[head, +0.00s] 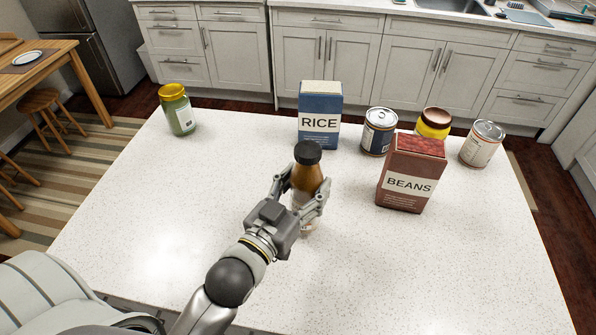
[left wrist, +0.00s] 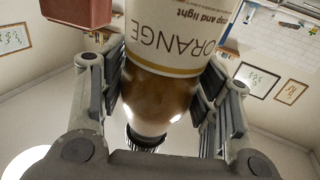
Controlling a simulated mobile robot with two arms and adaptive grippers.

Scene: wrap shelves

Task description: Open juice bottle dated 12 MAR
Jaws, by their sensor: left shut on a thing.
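The juice bottle (head: 307,177) is amber with a black cap (head: 308,152). It stands upright near the middle of the white counter, between the two fingers of my left gripper (head: 304,190), which is shut on its body. In the left wrist view the bottle (left wrist: 160,95) appears upside down, with a white label (left wrist: 175,45) reading ORANGE. The dark cap also shows there (left wrist: 145,139). I see no date on the visible part of the label. Whether the base touches the counter is hard to tell. My right gripper is not in view.
Behind the bottle stands a blue RICE box (head: 320,122). To the right are a red BEANS box (head: 408,182), two cans (head: 379,131) (head: 482,143) and a yellow jar with a brown lid (head: 433,124). A green jar (head: 178,112) stands far left.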

